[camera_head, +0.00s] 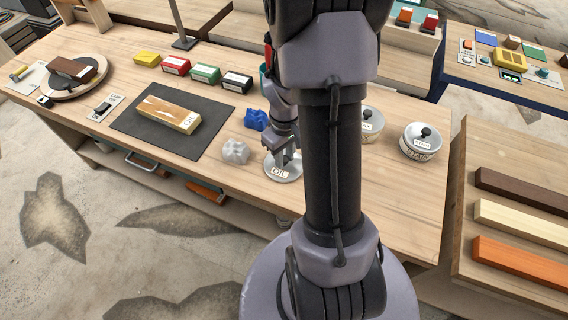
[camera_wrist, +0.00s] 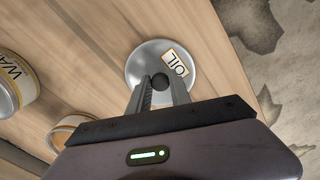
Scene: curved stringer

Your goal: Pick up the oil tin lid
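The oil tin lid (camera_head: 270,163) is a round silver disc with a dark knob and an "OIL" label, lying on the bench; it also shows in the wrist view (camera_wrist: 137,66). My gripper (camera_head: 285,160) points down over the lid. In the wrist view my gripper (camera_wrist: 160,82) has its two fingers apart, one on each side of the knob, with gaps visible. I cannot tell how far down the knob they reach. My arm hides part of the bench behind it.
A grey lump (camera_head: 235,152) and a blue block (camera_head: 256,120) are close left of the lid. An orange-rimmed round container (camera_wrist: 62,133) is partly hidden by my gripper. The bench's front edge is near.

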